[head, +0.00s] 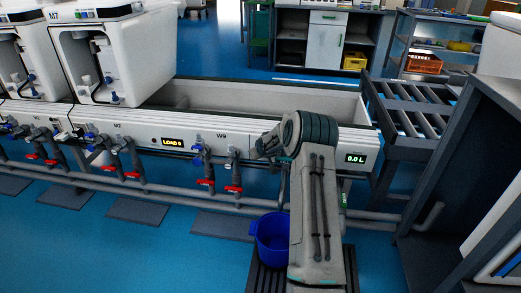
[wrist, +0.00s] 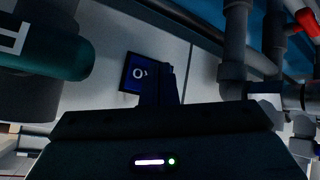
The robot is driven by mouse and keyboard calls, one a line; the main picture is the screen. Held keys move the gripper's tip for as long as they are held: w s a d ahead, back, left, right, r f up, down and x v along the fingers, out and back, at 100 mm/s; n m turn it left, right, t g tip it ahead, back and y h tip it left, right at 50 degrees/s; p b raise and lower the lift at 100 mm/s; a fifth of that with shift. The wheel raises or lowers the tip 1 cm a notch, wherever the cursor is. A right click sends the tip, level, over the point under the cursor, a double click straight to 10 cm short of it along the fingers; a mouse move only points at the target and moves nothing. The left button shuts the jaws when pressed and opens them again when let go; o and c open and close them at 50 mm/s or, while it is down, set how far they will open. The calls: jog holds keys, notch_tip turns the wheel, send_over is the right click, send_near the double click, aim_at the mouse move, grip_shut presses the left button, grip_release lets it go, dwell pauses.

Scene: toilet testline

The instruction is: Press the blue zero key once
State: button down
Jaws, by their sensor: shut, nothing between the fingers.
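The blue zero key (wrist: 136,73) shows in the wrist view as a small dark-framed square with a white zero, set on the pale front panel. My gripper (wrist: 168,72) is shut and empty. In that view its dark fingers stand just right of the zero and overlap the key's right edge. I cannot tell whether the fingertips touch the key or are a little short of it. In the head view my arm stands in front of the panel, and the key and fingertips cannot be made out.
The white bench front (head: 230,148) carries an amber display (head: 172,142) and a 0.0 L display (head: 356,158). Red-handled valves and pipes (head: 207,184) run below it. A blue bucket (head: 271,236) stands on the floor beside my arm. A dark roller conveyor (head: 415,107) is at right.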

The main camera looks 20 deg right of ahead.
jog(key=shift+w+d+p, duration=0.2)
jog(key=shift+w+p, duration=0.15)
dwell(0.4)
jog(key=shift+s+b, duration=0.1)
jog(key=shift+b, duration=0.2)
jog(key=shift+s+a+b, duration=0.4)
jog(key=shift+s+b, duration=0.2)
jog(key=shift+b, duration=0.6)
